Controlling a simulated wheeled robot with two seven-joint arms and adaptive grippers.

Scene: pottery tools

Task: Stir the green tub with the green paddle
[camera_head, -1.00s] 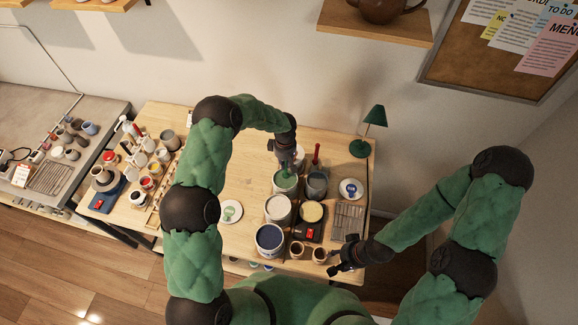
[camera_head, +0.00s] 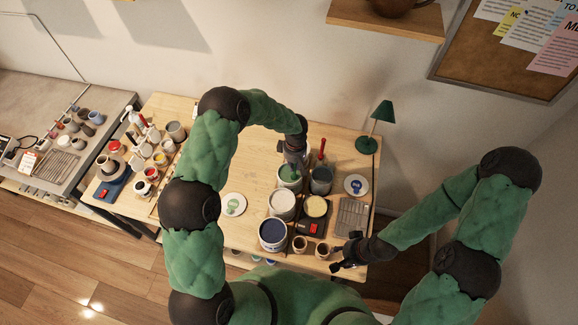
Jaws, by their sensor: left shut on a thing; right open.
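The green tub (camera_head: 290,186) stands near the back middle of the table, a pale container with green contents. My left gripper (camera_head: 293,160) is right above it, shut on the green paddle (camera_head: 293,170). Only a little of the paddle shows under the fingers; it points down into the tub, and its lower end is hidden. My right gripper (camera_head: 343,260) is open and empty at the table's front right, beside the small brown cups.
A dark grey tub (camera_head: 320,182) with a red-handled tool stands close right of the green tub. A white tub (camera_head: 282,207) and a blue tub (camera_head: 272,236) stand in front. A green lamp (camera_head: 367,146) is at the back right.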

